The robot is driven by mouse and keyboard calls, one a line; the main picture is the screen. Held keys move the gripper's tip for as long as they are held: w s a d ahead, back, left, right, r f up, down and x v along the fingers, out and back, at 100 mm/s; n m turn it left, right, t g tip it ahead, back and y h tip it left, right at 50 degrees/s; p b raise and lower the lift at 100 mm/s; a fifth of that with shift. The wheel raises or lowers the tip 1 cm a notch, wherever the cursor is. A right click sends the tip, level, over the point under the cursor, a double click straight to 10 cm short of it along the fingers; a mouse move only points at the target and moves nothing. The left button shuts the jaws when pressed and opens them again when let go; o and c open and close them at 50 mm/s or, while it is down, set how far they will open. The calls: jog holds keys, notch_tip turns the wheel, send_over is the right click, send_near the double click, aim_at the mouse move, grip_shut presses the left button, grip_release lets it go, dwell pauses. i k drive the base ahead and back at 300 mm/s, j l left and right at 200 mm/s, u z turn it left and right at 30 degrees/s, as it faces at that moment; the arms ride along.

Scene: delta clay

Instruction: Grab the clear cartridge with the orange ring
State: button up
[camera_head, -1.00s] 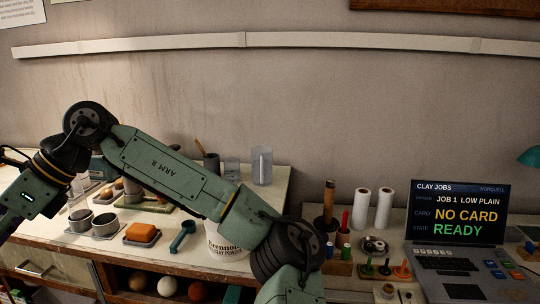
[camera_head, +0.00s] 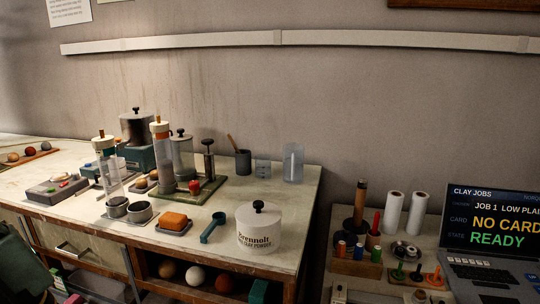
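Two clear upright tubes with pale caps stand on the left workbench. The farther clear cartridge (camera_head: 163,162) shows a small orange-toned band just below its cap and stands by the green base plate. My gripper is not in view; only a dark green part of my arm shows at the lower left edge.
Grey cups (camera_head: 140,212), an orange sponge (camera_head: 174,221), a teal scoop (camera_head: 212,228) and a white lidded jar (camera_head: 259,228) line the bench front. A lidded metal pot (camera_head: 136,127) stands behind. The right bench holds spools and a laptop (camera_head: 490,225).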

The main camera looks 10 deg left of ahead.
aim_at(161, 143)
jog(key=i, duration=1.15)
